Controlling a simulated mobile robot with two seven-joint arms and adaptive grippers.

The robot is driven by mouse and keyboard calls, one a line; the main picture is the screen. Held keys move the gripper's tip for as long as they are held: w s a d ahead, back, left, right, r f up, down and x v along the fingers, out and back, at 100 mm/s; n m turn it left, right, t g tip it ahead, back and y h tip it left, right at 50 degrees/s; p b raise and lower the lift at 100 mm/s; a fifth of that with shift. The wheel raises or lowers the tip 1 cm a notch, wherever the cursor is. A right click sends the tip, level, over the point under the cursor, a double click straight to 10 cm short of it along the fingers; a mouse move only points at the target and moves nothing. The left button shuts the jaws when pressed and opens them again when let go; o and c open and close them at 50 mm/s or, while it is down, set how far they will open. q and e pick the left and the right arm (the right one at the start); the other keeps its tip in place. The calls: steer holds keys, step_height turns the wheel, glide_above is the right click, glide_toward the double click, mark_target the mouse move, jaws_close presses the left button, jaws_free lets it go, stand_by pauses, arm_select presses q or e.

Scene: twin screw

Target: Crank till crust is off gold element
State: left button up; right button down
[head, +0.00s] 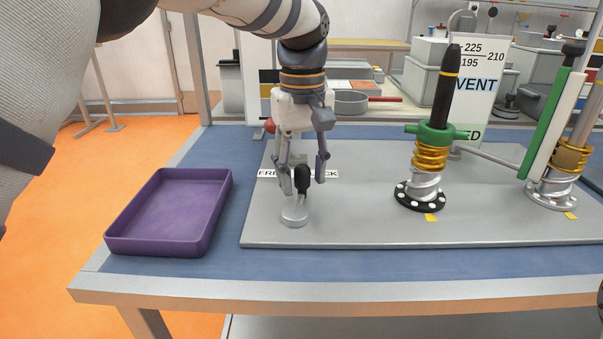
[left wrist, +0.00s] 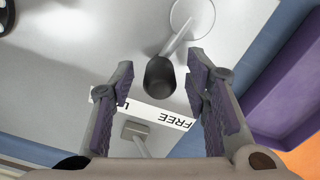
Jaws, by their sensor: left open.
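My left gripper (head: 305,184) is open and points down over the grey plate. A crank with a black knob (head: 303,178) and a round grey base (head: 294,214) stands there. In the left wrist view, the knob (left wrist: 160,76) lies between and slightly beyond the open fingers (left wrist: 160,84), with no clear contact. A gold coil (head: 430,155) sits on the near silver screw, under a green collar (head: 436,133) and black rod. A second gold element (head: 572,158) sits on the right screw. I cannot make out crust on either.
A purple tray (head: 112,236) stands on the blue table left of the grey plate (head: 350,234). A label reading FREE (left wrist: 170,118) is partly hidden by my gripper. A grey lever (left wrist: 138,135) is beside it. A marked VENT board (head: 482,85) stands behind the screws.

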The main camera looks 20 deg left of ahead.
arm_select(q)
steer(key=shift+f, duration=0.45)
jaws_close()
steer(key=shift+d, duration=0.1)
